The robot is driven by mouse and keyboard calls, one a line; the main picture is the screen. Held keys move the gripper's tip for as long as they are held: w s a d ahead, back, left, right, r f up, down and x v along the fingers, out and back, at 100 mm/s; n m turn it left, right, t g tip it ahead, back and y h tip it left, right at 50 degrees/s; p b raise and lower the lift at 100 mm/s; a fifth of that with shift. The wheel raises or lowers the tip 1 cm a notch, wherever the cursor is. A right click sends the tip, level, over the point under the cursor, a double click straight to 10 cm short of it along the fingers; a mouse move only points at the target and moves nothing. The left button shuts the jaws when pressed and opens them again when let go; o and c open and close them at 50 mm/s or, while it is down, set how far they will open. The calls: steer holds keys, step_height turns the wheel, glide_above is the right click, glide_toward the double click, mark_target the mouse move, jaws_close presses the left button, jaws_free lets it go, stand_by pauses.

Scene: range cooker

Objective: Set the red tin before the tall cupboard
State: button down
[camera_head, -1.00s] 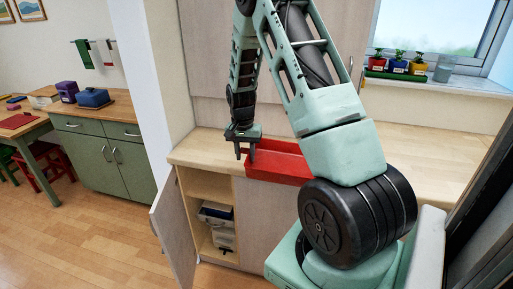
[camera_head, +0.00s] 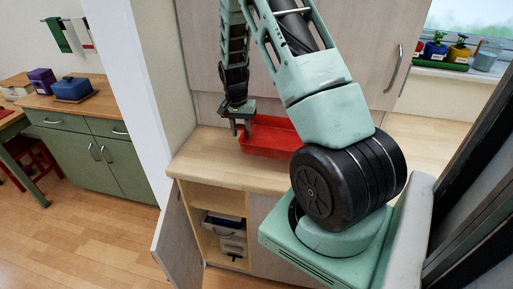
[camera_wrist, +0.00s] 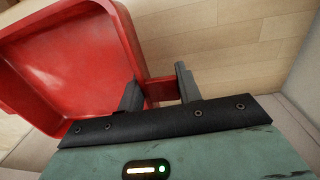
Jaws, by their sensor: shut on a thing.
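The red tin (camera_head: 268,136) is a rectangular open tray over the pale wooden worktop, partly hidden by my arm. My gripper (camera_head: 240,131) is at its left end. In the wrist view my gripper (camera_wrist: 156,82) is shut on the red grip tab at the tin's end, and the tin's empty inside (camera_wrist: 70,70) fills the upper left. I cannot tell whether the tin's base touches the worktop. The tall cupboard (camera_head: 355,60), a pale wooden front with a vertical handle, stands behind the tin.
The worktop (camera_head: 205,165) is bare in front of the tin. Below it a cupboard door (camera_head: 180,240) hangs open, showing a shelf with grey items (camera_head: 225,232). A white wall end (camera_head: 120,85) stands at the left. Potted plants (camera_head: 458,50) line the windowsill.

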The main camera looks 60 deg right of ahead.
steer(key=shift+f+p, duration=1.2)
steer(key=shift+f, duration=2.7)
steer(key=c, duration=1)
jaws_free()
steer(key=shift+s, duration=0.1)
steer(key=shift+o, duration=0.2)
